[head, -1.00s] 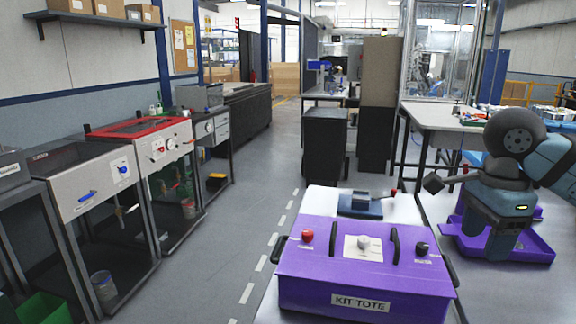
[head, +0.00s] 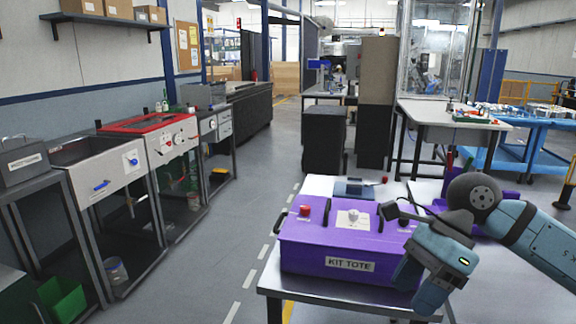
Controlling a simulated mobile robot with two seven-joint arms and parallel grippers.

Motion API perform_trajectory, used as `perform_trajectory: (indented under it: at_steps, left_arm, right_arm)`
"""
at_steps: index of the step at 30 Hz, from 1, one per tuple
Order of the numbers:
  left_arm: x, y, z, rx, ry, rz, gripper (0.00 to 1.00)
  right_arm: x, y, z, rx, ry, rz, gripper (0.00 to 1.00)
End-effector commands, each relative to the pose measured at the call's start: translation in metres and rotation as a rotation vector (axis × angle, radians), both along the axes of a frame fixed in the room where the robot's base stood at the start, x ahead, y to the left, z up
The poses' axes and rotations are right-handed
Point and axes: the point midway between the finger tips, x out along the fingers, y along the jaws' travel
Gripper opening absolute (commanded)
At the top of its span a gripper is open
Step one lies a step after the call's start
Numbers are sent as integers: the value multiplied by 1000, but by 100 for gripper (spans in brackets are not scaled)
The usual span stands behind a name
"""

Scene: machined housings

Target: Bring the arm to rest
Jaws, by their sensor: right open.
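My right gripper (head: 420,298) comes in from the right in the head view. It hangs with its fingers down in front of the right end of the purple kit tote (head: 348,266), and it is open with nothing seen between its fingers. Whether it touches the tote cannot be told. The tote sits closed on the light table (head: 290,281), with a red knob (head: 305,210) and a pale knob (head: 353,215) on its lid. The lid's right part is hidden by my arm. My left gripper is not in view.
A blue fixture with a red-tipped lever (head: 354,188) stands behind the tote. A purple tray (head: 497,229) lies partly hidden behind my right arm. Sink-like benches (head: 101,162) line the left wall. The aisle floor (head: 215,245) between is clear.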

Motion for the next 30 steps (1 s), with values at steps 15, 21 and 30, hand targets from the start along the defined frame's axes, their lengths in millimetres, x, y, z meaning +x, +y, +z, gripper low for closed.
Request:
perform_trajectory:
  at_steps: [15,21,30]
  left_arm:
    - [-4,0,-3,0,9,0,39]
    - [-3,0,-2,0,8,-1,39]
    - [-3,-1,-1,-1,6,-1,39]
  right_arm:
    - [-40,119,-15,1095,1027,-528,57]
    - [-16,96,-60,1383,1530,-947,57]
    - [-35,40,-214,-1456,-2123,1625,57]
